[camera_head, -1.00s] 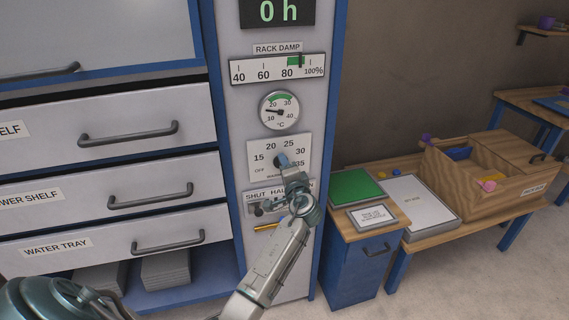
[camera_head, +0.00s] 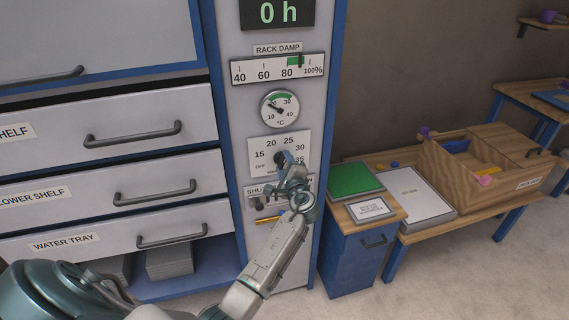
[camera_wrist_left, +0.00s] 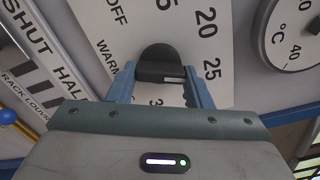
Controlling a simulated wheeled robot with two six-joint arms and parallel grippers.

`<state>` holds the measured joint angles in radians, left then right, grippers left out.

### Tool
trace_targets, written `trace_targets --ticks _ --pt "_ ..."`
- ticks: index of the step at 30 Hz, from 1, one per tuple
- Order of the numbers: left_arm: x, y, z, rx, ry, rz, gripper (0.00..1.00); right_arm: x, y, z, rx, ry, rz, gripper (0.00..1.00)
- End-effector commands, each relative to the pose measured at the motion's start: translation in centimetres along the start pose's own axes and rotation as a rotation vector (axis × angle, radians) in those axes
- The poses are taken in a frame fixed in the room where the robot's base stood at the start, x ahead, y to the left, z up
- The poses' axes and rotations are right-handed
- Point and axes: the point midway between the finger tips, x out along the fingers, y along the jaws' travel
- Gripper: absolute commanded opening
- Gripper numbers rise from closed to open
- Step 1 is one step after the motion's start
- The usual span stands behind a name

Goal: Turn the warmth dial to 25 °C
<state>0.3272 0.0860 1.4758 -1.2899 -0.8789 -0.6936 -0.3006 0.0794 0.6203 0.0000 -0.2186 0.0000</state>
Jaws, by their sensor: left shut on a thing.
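The warmth dial is a black round knob (camera_wrist_left: 160,62) on a white plate (camera_head: 263,143) marked OFF, 15, 20, 25, 30 and 35. The plate is on the grey column, below a round °C gauge (camera_head: 279,109). My left gripper (camera_head: 284,159) is shut on the knob, and it hides most of it in the head view. In the left wrist view one finger is on each side of the knob, and the plate's 20 and 25 are to the right. I cannot tell exactly which number the knob points to. My right gripper is not in view.
A lever slot strip (camera_head: 262,190) sits just below the dial plate, close to my left wrist. Drawers with bar handles (camera_head: 133,134) are at the left. A blue cabinet (camera_head: 350,262) and a wooden box (camera_head: 470,190) stand at the right.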

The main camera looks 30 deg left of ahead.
Motion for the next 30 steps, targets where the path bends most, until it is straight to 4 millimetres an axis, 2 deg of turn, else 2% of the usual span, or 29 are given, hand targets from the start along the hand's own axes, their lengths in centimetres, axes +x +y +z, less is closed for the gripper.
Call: trace_targets --ticks 11,12,15,25,30 --pt "0.0 0.1 -0.1 0.004 0.001 0.002 0.23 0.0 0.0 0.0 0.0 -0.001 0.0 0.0" --pt "0.0 0.1 -0.1 0.004 0.001 0.002 0.49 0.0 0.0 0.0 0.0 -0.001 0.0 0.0" --pt "0.0 0.1 -0.1 0.004 0.001 0.001 0.67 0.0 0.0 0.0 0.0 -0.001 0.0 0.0" --pt "-0.3 0.1 -0.1 0.002 0.001 0.001 0.67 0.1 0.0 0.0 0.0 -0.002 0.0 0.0" --pt "-2.6 0.4 -0.2 0.0 0.003 0.002 0.67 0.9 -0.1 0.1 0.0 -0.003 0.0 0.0"
